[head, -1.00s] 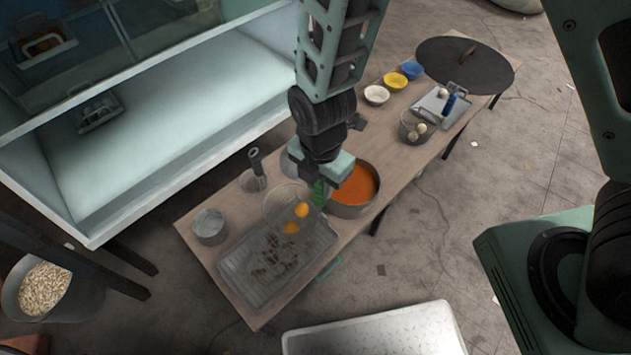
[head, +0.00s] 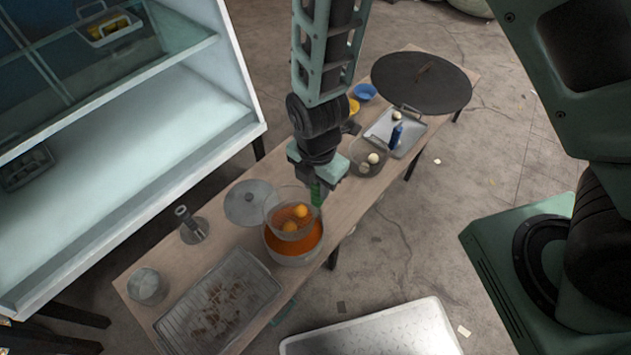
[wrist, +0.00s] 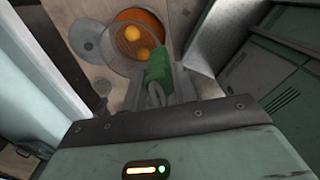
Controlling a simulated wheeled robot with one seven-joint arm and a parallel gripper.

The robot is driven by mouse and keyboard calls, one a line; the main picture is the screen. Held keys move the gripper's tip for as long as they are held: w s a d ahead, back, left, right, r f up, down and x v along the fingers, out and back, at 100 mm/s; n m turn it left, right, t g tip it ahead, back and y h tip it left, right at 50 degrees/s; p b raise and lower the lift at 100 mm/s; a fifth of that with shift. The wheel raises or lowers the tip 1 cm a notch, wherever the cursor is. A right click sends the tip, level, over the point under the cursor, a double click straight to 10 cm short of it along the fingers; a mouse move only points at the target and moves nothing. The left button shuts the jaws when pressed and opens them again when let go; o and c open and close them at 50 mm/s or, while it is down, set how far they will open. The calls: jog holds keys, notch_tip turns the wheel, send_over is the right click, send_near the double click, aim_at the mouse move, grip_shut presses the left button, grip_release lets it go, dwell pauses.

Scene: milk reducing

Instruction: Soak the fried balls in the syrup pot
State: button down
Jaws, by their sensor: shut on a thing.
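My gripper (head: 318,190) is shut on the green handle of a round wire strainer (head: 272,212). The green handle (wrist: 158,66) shows between the fingers in the wrist view. Two orange fried balls (head: 295,219) lie in the strainer; they also show in the wrist view (wrist: 132,43). The syrup pot (head: 293,259), a metal pot of orange syrup, stands on the table under the strainer. The strainer is over the pot and overlaps its far part in the head view. I cannot tell whether its bottom touches the syrup.
A rack tray (head: 262,293) with dark crumbs lies front left of the pot. A basket with pale balls (head: 369,160) and a tray (head: 408,135) stand behind right.

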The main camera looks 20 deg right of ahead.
aim_at(316, 218)
notch_tip(316, 218, down, 4)
jog(key=b, duration=0.2)
jog(key=shift+r+b, duration=0.25)
jog(key=shift+b, duration=0.1)
jog(key=shift+f+b, duration=3.1)
jog(key=shift+f, duration=1.7)
dwell(2.4)
